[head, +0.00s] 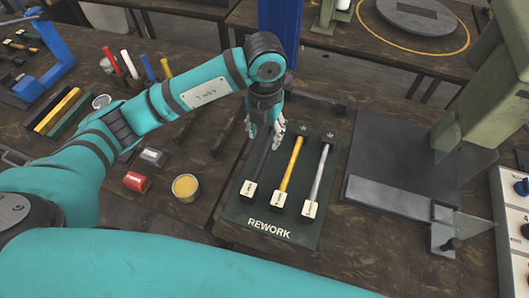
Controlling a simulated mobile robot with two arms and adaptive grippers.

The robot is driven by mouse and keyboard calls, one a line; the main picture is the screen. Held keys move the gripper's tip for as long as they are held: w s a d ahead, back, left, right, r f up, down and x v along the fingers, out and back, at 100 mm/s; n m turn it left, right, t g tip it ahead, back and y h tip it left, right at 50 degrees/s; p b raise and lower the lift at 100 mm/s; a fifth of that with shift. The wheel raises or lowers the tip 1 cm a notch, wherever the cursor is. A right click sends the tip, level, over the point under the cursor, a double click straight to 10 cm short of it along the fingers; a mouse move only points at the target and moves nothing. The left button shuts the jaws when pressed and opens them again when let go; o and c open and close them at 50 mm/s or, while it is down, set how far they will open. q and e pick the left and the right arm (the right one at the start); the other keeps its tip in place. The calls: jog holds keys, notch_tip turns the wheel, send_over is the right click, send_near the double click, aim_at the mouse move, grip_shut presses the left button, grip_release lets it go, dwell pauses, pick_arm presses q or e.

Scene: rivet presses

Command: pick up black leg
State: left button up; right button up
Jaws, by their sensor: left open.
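The black leg (261,163) lies on the dark green REWORK mat (284,237), leftmost of three legs, with a white tag at its near end. The yellow leg (291,161) lies in the middle and the silver leg (320,177) at the right. My left gripper (264,136) is open, pointing down over the far end of the black leg and hiding that end. I cannot tell whether its fingers touch the leg. My right gripper is not in view.
A green press with a dark base plate (395,170) stands to the right. Left of the mat are a yellow-filled cup (185,187), a red block (137,181) and a grey block (153,157). Several coloured-handled tools stand farther left. A dark bar (318,101) lies behind the mat.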

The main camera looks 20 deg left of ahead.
aim_at(265, 151)
pick_arm(q)
notch_tip(265, 151, down, 4)
jog(key=shift+w+f, duration=0.1)
jog(key=shift+f, duration=0.05)
jog(key=shift+f+p, duration=0.25)
jog(key=shift+p, duration=0.15)
notch_tip(265, 151, down, 4)
jog(key=shift+r+p, duration=0.15)
jog(key=shift+p, duration=0.4)
jog(key=shift+f, duration=0.4)
jog(key=shift+w+f, duration=0.1)
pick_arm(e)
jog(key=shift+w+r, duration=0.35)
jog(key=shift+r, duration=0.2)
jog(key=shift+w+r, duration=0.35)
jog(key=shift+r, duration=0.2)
pick_arm(q)
jog(key=c, duration=0.9)
grip_shut()
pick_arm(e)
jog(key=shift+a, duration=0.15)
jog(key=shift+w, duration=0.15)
